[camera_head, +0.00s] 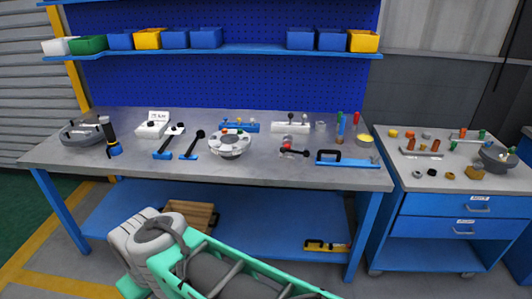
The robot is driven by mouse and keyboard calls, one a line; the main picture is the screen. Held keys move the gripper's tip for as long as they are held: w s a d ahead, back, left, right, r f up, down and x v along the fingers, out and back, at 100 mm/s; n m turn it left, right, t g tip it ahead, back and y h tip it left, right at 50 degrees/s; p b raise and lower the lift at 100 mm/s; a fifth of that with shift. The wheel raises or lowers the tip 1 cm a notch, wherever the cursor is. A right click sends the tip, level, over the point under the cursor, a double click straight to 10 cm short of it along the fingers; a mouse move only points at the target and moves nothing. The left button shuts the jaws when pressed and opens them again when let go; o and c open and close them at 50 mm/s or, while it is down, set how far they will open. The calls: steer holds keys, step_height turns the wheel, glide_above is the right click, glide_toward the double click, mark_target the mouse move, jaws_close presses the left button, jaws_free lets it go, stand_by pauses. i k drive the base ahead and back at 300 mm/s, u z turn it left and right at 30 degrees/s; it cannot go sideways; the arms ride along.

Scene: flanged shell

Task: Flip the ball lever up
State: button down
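Two lever-like parts stand side by side on the left half of the workbench. The black one looks most like the ball lever, though the small size leaves this unsure. My teal and grey arm lies low across the front, below the bench top and apart from the levers. My gripper cannot be made out.
The grey workbench (330,178) has a clear front strip. A round white fixture (230,144) stands right of the levers, a black-handled tool (109,136) left. Further right are a red-and-black part (288,150) and a blue clamp-like part (345,160). A blue drawer cabinet (450,217) adjoins.

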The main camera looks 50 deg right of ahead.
mark_target(306, 154)
steer(key=z, duration=0.4)
steer(key=i, duration=0.9)
steer(key=z, duration=0.8)
steer(key=i, duration=0.3)
steer(key=z, duration=0.2)
